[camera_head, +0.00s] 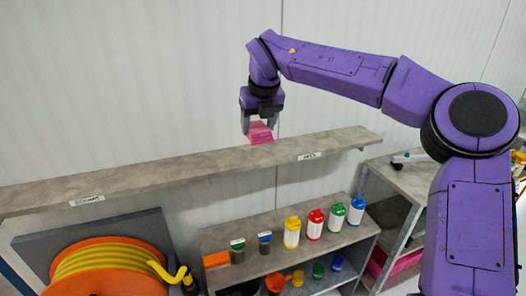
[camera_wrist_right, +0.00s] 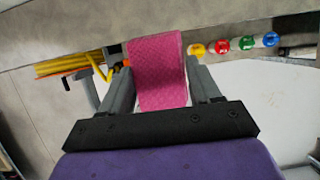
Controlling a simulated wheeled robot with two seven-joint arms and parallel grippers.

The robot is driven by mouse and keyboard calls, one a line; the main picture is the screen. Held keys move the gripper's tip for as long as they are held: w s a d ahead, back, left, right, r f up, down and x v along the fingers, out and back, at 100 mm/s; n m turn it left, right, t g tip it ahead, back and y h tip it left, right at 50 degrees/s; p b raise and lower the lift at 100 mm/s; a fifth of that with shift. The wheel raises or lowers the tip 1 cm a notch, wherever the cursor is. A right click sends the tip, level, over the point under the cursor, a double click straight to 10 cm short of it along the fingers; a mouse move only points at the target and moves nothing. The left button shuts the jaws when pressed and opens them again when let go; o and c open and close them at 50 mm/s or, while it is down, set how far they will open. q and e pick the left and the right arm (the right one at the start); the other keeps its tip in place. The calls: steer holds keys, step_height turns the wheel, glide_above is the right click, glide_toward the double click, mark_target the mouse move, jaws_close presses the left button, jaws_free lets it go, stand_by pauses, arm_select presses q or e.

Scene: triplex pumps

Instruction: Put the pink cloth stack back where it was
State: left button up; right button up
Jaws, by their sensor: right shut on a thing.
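The pink cloth stack (camera_head: 261,133) is between the fingers of my right gripper (camera_head: 261,118), just at the top of the long grey wall shelf (camera_head: 130,178). In the right wrist view the pink cloth stack (camera_wrist_right: 158,70) lies between both fingers of the right gripper (camera_wrist_right: 158,85), which are shut on it. From the head view I cannot tell whether the stack touches the shelf or hangs slightly above it. My left gripper is not in view.
The wall shelf is otherwise bare, with small labels on its front edge. Below stand a lower shelf (camera_head: 215,238) with several coloured bottles, such as a yellow one (camera_head: 292,232), and an orange reel (camera_head: 110,255) with yellow hose. A side shelf (camera_head: 405,180) stands at right.

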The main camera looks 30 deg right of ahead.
steer(key=w+d+f+p, duration=0.2)
steer(key=w+f, duration=0.1)
steer(key=w+d+f+p, duration=0.1)
steer(key=w+d+f, duration=0.2)
steer(key=w+d+f+p, duration=0.2)
steer(key=w+d+f, duration=0.1)
steer(key=shift+w+p, duration=0.3)
steer(key=f, duration=0.1)
steer(key=f+p, duration=0.2)
steer(key=shift+w+d+f, duration=0.15)
steer(key=shift+d+f, duration=0.05)
steer(key=shift+d, duration=0.05)
steer(key=shift+f, duration=0.2)
steer(key=o, duration=0.7)
steer(key=shift+f+b, duration=0.1)
steer(key=shift+b, duration=0.2)
steer(key=o, duration=0.4)
